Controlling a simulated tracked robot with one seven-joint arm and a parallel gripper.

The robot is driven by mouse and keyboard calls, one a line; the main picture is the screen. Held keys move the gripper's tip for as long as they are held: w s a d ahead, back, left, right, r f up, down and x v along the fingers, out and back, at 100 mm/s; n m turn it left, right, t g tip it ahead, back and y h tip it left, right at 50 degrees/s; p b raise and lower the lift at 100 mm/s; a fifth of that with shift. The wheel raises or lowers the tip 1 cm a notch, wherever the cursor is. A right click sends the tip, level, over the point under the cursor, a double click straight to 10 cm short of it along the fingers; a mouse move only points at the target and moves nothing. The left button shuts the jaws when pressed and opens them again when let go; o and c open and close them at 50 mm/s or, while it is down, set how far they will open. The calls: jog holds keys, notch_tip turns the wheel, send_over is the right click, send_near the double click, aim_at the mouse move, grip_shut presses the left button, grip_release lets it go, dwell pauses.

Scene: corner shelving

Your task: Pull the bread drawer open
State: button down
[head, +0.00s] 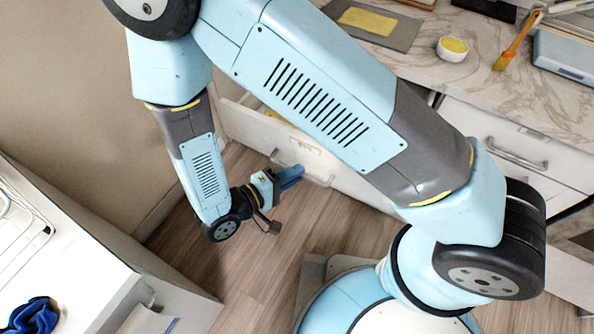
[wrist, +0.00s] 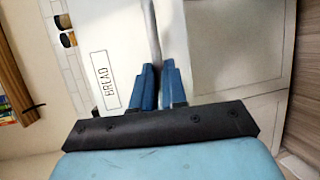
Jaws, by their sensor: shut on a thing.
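The bread drawer (head: 345,178) is white and stands out from the counter front, with part of its inside showing behind the front panel. Its metal handle (head: 320,182) is on the front. In the wrist view the BREAD label (wrist: 106,80) lies to the left of the handle bar (wrist: 151,30). My gripper (head: 296,173), with blue fingers, is at the handle's left part in the head view. In the wrist view my gripper (wrist: 158,72) is shut on the bar. My arm hides much of the drawer's inside.
Another drawer with a metal handle (head: 517,155) is at the right. The marble counter (head: 480,90) holds a small white bowl (head: 453,48) and a brush (head: 512,45). A white surface with a blue cloth (head: 35,315) is at lower left. Wooden floor (head: 340,225) is clear before the drawer.

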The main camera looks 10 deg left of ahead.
jog(key=shift+f, duration=0.15)
jog(key=c, duration=1.2)
grip_release()
jog(key=shift+a, duration=0.1)
jog(key=v, duration=1.3)
jog(key=shift+s+a+r, duration=0.2)
jog(key=shift+s+r, duration=0.05)
